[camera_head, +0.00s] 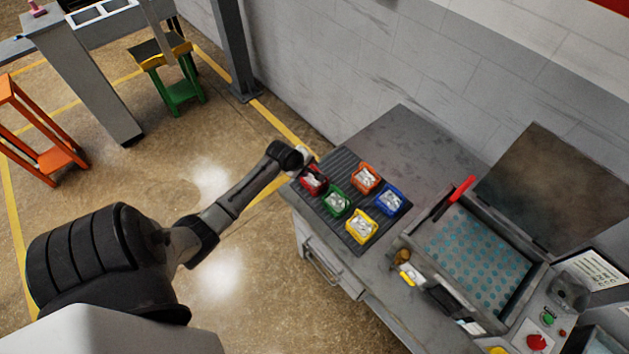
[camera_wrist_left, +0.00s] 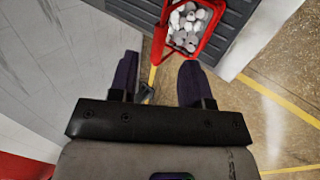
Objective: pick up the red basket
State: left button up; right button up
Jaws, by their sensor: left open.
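The red basket (camera_head: 313,184) stands at the left corner of the ribbed dark mat on the grey cabinet top, with pale pieces inside. In the left wrist view the red basket (camera_wrist_left: 164,41) is at the top, just beyond my fingertips and a little right of centre. My left gripper (camera_head: 304,160) is at the basket's far-left side in the head view and partly hides it. In the left wrist view my left gripper (camera_wrist_left: 160,75) has its two dark fingers apart with nothing held between them. Contact with the basket cannot be told. My right gripper is not in view.
Green (camera_head: 337,201), orange (camera_head: 366,177), blue (camera_head: 390,199) and yellow (camera_head: 361,226) baskets stand close by on the mat (camera_head: 345,160). An open-lidded machine (camera_head: 475,255) with a red handle is to the right. The cabinet top behind the mat is clear.

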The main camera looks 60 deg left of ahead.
aim_at(314, 168)
pick_arm(q)
jog(key=shift+x, duration=2.8)
jog(key=shift+w, duration=0.1)
grip_shut()
jog(key=shift+a+r, duration=0.1)
